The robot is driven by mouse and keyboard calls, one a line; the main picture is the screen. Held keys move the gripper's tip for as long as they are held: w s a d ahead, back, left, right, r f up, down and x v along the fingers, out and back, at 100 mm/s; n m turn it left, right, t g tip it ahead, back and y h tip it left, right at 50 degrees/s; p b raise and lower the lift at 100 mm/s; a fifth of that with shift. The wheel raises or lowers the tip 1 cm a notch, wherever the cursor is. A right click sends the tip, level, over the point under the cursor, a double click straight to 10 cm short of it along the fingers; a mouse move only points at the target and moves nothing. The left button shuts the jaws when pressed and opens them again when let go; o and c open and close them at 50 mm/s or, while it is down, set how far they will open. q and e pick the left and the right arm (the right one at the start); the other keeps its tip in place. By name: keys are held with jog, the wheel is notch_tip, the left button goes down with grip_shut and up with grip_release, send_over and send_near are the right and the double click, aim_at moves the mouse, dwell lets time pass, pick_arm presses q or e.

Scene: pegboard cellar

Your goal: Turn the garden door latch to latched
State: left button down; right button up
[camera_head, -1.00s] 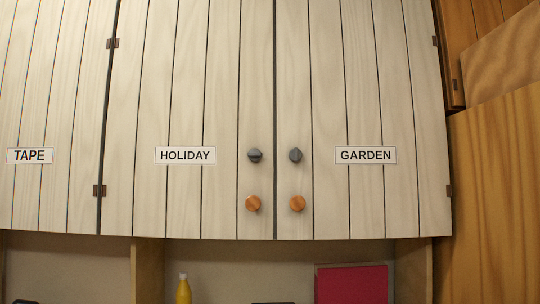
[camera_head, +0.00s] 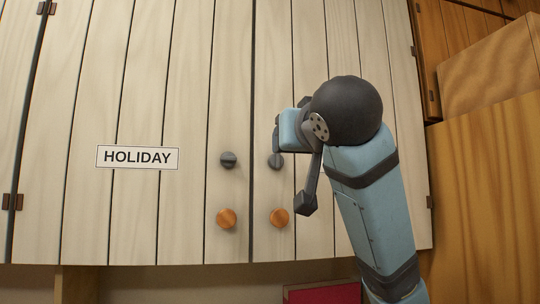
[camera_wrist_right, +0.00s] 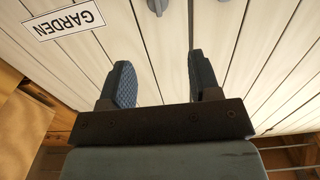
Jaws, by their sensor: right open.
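The garden door latch (camera_head: 275,161) is a small dark grey knob on the pale plank garden door (camera_head: 313,235), above an orange round knob (camera_head: 279,217). Its ridge looks about upright in the right wrist view (camera_wrist_right: 155,6), where the top edge cuts it. My right gripper (camera_wrist_right: 160,72) is open and empty, its two dark ribbed fingers apart and pointing at the door. In the head view its finger (camera_head: 275,138) overlaps the latch's upper edge; contact cannot be told. The GARDEN label (camera_wrist_right: 63,20) shows in the wrist view but is hidden by my arm in the head view. My left gripper is not in view.
The holiday door's grey latch (camera_head: 228,160) sits close to the left, with its ridge about level, above another orange knob (camera_head: 226,218). The HOLIDAY label (camera_head: 137,157) is further left. A wooden cabinet (camera_head: 490,190) stands at the right. A red thing (camera_head: 322,293) lies below.

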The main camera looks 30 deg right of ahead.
aim_at(274, 166)
jog(key=p+x, duration=0.3)
jog(key=x, duration=1)
jog(key=shift+p, duration=0.3)
jog(key=shift+f, duration=0.1)
jog(key=c, duration=0.9)
